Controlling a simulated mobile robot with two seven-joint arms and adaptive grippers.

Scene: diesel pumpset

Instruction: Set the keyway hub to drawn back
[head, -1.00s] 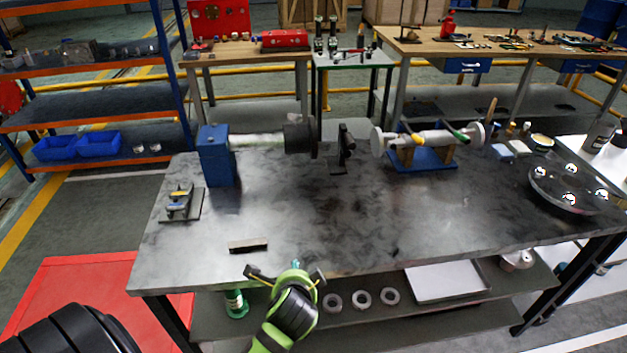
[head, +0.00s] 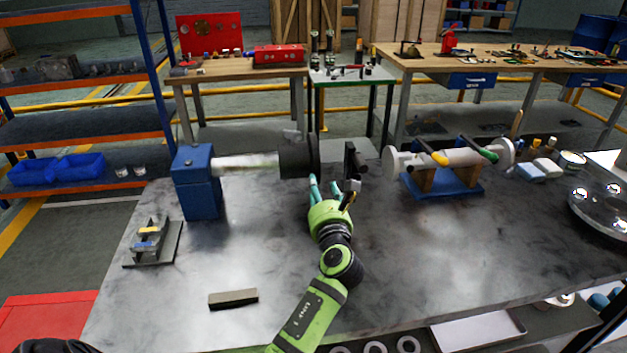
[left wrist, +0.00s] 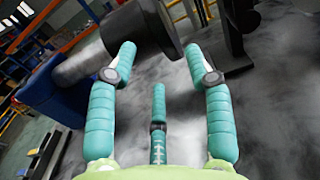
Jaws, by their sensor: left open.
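The keyway hub appears to be the dark cylinder (head: 296,158) at the right end of a pale shaft (head: 245,164), which comes out of a blue block (head: 196,185) on the grey bench. In the left wrist view, the dark hub (left wrist: 138,32) is just beyond my fingertips, with the shaft (left wrist: 82,64) to its left. My left gripper (head: 324,188) is in front of and slightly right of the hub in the head view. Its teal fingers (left wrist: 159,58) are spread, with nothing between them. I cannot tell whether a fingertip touches the hub. My right gripper is not in view.
A black upright post (head: 351,160) stands close right of the hub. A white roller on a blue stand (head: 440,187) is further right. A small fixture (head: 152,243) and a dark bar (head: 233,298) lie at the left. The bench's front middle is mostly clear.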

